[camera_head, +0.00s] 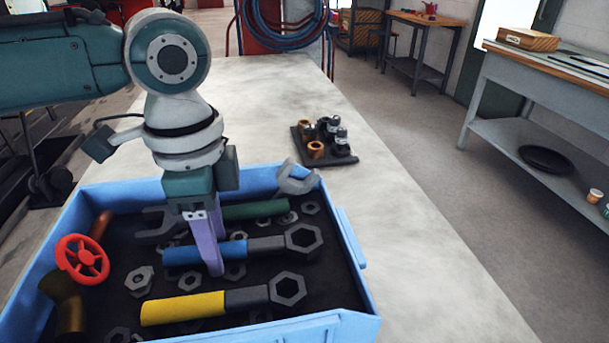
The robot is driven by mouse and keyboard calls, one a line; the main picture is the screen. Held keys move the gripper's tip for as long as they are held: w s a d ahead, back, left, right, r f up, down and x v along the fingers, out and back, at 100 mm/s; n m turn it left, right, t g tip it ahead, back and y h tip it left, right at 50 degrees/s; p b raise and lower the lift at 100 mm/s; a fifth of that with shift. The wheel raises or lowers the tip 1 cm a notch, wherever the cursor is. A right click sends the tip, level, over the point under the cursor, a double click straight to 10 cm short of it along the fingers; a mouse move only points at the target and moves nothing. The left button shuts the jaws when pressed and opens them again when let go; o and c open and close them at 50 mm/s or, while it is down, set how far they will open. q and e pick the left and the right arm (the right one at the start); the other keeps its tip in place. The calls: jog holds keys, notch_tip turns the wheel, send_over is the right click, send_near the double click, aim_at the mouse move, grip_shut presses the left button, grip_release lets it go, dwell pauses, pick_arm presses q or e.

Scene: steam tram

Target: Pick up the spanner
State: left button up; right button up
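A blue tray (352,250) on the bench holds several spanners. One spanner has a blue handle (183,254) and a ring end (304,239). In front of it lies a spanner with a yellow handle (183,309) and a ring end. Behind it is a green handle (255,210), partly hidden by my gripper. A grey open jaw (298,179) shows at the tray's back right rim, and another open jaw (152,227) at the left. My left gripper (214,268) points down with a purple finger crossing in front of the blue handle. Its other fingertip is hidden. My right gripper is out of view.
A red valve wheel (82,260), a brass pipe piece (68,305) and loose nuts (139,280) share the tray. A dark holder (344,160) with sockets stands behind it. The pale bench top (415,240) is clear to the right.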

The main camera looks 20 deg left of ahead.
pick_arm(q)
grip_shut()
jog(key=shift+r, duration=0.15)
dwell(0.4)
